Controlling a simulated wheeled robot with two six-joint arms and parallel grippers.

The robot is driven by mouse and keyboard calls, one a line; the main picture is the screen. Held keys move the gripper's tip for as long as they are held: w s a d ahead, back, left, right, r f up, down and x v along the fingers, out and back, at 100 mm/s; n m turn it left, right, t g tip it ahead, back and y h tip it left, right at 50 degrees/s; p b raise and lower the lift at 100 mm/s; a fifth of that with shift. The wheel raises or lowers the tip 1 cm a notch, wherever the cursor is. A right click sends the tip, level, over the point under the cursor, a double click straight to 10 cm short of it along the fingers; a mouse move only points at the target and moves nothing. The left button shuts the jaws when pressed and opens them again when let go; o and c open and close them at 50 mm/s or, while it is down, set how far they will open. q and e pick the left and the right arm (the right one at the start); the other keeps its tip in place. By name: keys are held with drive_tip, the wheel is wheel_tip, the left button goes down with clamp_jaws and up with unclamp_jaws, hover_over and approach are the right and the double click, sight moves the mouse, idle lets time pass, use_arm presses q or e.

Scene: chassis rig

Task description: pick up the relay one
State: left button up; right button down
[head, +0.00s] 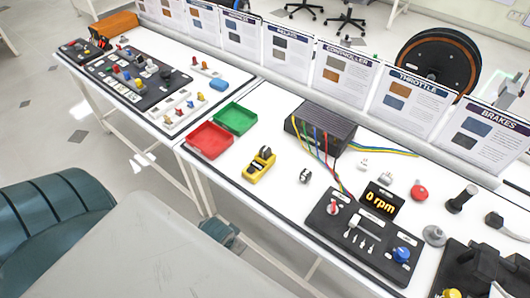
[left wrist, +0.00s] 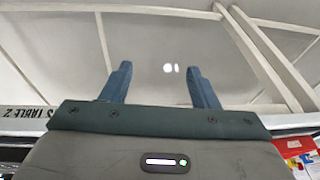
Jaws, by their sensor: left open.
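I cannot tell for sure which part is relay one. Small parts lie on the near white table in the head view: a dark and silver part (head: 305,176), a white part (head: 363,164) and a pale grey part (head: 386,180). A card headed like "relays" (head: 290,45) stands behind. My left gripper (left wrist: 159,78) is open in the left wrist view, with two blue fingers apart and nothing between them. In the head view a teal piece, seemingly of it (head: 222,232), shows at the table's front edge, away from the small parts. My right gripper is not in view.
The table holds a red tray (head: 209,140), a green tray (head: 235,118), a yellow meter (head: 259,166), a black box with coloured wires (head: 318,128) and a control panel reading 0 rpm (head: 365,237). Upright cards line the back. A second table (head: 185,118) stands left.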

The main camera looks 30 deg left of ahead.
use_arm(q)
wheel_tip(320, 180, up, 8)
drive_tip(key=w+t, duration=0.1)
drive_tip(key=w, duration=0.1)
drive_tip(key=t+h, duration=0.2)
drive_tip(key=t, duration=0.6)
approach(264, 151)
drive_tip(key=shift+w+f, duration=0.65)
drive_tip(key=shift+f, duration=0.25)
drive_tip(key=x, duration=0.5)
drive_tip(key=shift+w+a+r+p, duration=0.15)
drive_tip(key=shift+w+r+p, duration=0.05)
drive_tip(key=shift+w+p, duration=0.2)
drive_tip(key=shift+w+f, duration=0.2)
drive_tip(key=shift+w, duration=0.3)
drive_tip(key=p+x, duration=0.1)
drive_tip(key=x, duration=0.3)
drive_tip(key=shift+w+p, duration=0.1)
drive_tip(key=shift+p, duration=0.2)
drive_tip(key=shift+w+f, duration=0.1)
drive_tip(key=shift+w, duration=0.05)
drive_tip(key=c, duration=1.1)
drive_tip(key=shift+c, duration=0.3)
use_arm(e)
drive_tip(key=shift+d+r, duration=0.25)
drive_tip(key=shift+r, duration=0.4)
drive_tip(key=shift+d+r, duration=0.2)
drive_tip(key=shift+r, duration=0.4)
